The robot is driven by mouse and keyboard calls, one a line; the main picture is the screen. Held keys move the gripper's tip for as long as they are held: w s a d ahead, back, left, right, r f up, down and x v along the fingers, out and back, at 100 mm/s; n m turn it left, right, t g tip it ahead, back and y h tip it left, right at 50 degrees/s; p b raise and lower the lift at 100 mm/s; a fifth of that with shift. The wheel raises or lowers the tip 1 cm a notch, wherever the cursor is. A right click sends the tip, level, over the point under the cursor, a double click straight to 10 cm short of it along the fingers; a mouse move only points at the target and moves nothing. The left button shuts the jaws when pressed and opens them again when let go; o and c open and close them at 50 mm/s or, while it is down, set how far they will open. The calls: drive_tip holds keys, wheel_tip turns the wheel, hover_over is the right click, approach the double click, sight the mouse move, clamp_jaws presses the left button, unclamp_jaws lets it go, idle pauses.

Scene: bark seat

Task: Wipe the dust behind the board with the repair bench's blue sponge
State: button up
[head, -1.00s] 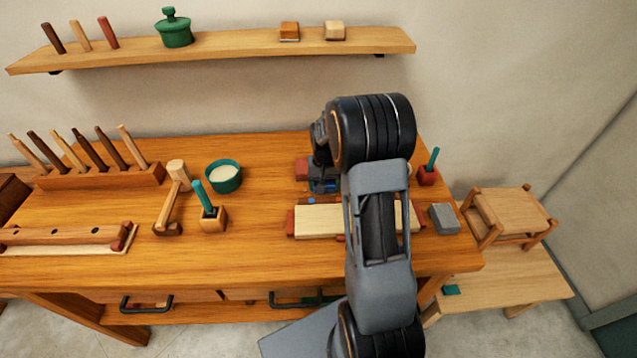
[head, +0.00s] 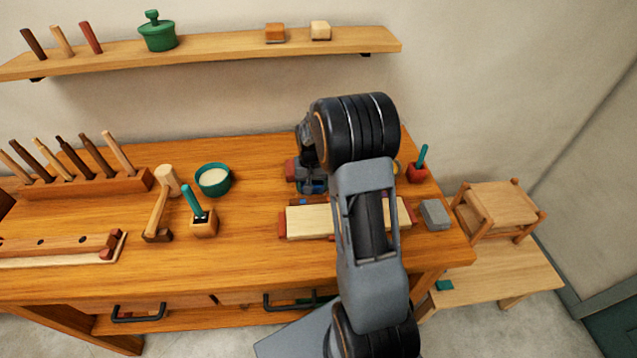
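A pale board (head: 308,220) with red-brown ends lies near the front right of the workbench, its middle crossed by my arm. My gripper (head: 313,184) is low over the bench just behind the board's left half. A bit of blue shows at its tips; I cannot tell whether this is the sponge or part of the gripper. The fingers are mostly hidden, so their opening is unclear. A small blue-violet spot (head: 302,201) shows between gripper and board. Dust cannot be made out; my arm covers much of the strip behind the board.
A red-brown block (head: 291,170) is beside the gripper's left. A grey block (head: 435,214) and a red holder (head: 418,173) stand right of the board. A teal bowl (head: 213,180), mallet (head: 160,205) and wooden holder (head: 204,224) stand left. A shelf (head: 215,48) hangs behind.

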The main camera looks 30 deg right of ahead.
drive_tip(key=shift+w+a+f, duration=0.1)
drive_tip(key=shift+w+a, duration=0.15)
drive_tip(key=shift+a, duration=0.55)
drive_tip(key=shift+s+d, duration=0.3)
drive_tip(key=shift+d, duration=0.45)
drive_tip(key=shift+s+d, duration=0.35)
drive_tip(key=shift+d, duration=0.4)
drive_tip(key=shift+s+d, duration=0.3)
drive_tip(key=shift+d, duration=0.45)
drive_tip(key=shift+w+a+r, duration=0.1)
drive_tip(key=shift+w+a, duration=0.25)
drive_tip(key=shift+a, duration=0.4)
drive_tip(key=shift+w+a+r, duration=0.1)
drive_tip(key=shift+w+a, duration=0.25)
drive_tip(key=shift+a, duration=0.45)
drive_tip(key=shift+w+a, duration=0.35)
drive_tip(key=shift+a, duration=0.4)
drive_tip(key=shift+r, duration=0.1)
drive_tip(key=shift+r+p, duration=2.15)
drive_tip(key=shift+r, duration=0.8)
